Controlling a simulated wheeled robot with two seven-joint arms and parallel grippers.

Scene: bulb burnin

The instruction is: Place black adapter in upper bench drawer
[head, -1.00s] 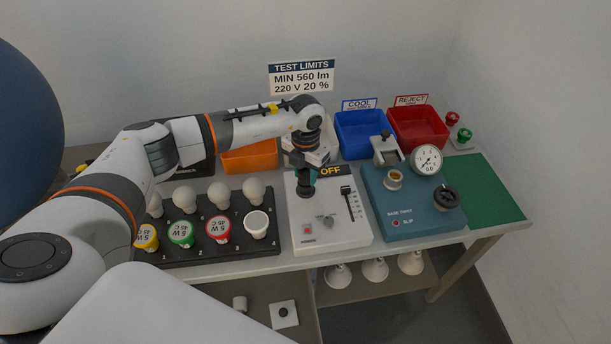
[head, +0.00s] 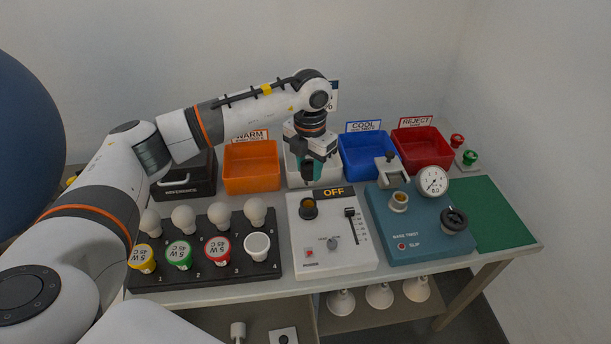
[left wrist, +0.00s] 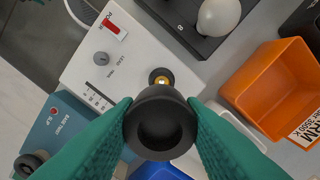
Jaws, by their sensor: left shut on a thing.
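My left gripper (head: 308,172) is shut on the black adapter (head: 308,180), a round dark piece with an open hollow. In the left wrist view the black adapter (left wrist: 160,125) sits between the two green fingers, its hollow facing the camera. The gripper is above the back of the white tester, behind its lamp socket (head: 308,208). The socket also shows in the left wrist view (left wrist: 161,80), apart from the adapter. I cannot make out the upper bench drawer. My right gripper is not in view.
The white tester (head: 330,245) reads OFF. A black tray (head: 200,272) of bulbs stands left of it, a blue twist device (head: 430,235) right. Orange (head: 250,180), blue (head: 365,160) and red bins line the back. A green mat (head: 498,215) is clear. Lamps hang below.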

